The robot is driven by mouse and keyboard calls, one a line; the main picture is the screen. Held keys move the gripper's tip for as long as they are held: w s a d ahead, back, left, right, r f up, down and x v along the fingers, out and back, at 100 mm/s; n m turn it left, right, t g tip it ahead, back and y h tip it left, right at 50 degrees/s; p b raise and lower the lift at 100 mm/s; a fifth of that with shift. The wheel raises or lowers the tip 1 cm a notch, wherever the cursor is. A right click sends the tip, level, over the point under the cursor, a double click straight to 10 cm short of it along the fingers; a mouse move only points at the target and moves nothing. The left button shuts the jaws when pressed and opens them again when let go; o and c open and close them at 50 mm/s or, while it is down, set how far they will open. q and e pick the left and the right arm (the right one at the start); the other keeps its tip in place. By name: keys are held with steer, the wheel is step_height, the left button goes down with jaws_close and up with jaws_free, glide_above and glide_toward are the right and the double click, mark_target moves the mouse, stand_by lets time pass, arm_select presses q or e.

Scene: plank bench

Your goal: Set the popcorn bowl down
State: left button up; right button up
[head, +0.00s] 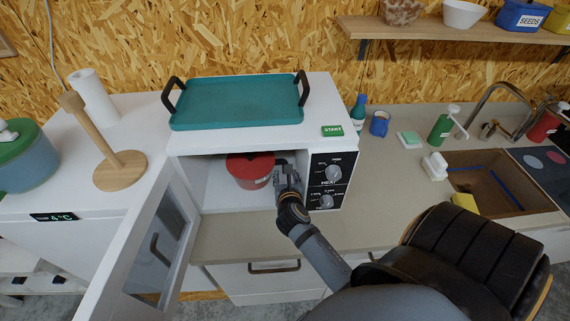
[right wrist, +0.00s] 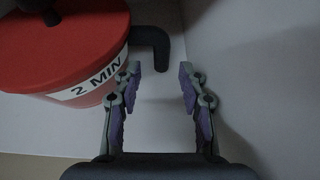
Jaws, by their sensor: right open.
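The popcorn bowl appears to be the red lidded bowl (head: 248,171) with a white "2 MIN" label. It rests upright on the floor inside the white microwave (head: 230,140), whose door (head: 150,250) stands open to the left. My right gripper (head: 284,172) is inside the opening, at the bowl's right side. In the right wrist view the bowl (right wrist: 60,50) is at the upper left with its dark handle (right wrist: 150,45) ahead. My right gripper (right wrist: 160,85) is open there, with nothing between its fingers. My left gripper is not in view.
A teal tray (head: 238,104) with black handles sits on top of the microwave, by a green START button (head: 332,131). The control panel (head: 332,180) borders the opening on the right. A wooden stand (head: 120,170) is at left. The counter before the microwave is clear.

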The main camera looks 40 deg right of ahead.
steer(key=p+v, duration=0.2)
steer(key=v, duration=0.3)
steer(key=shift+s+a+r, duration=0.1)
steer(key=shift+s+r, duration=0.2)
steer(key=shift+r, duration=0.05)
steer(key=shift+s+a+p, duration=0.25)
steer(key=shift+s+p, duration=0.1)
steer(key=shift+p, duration=0.05)
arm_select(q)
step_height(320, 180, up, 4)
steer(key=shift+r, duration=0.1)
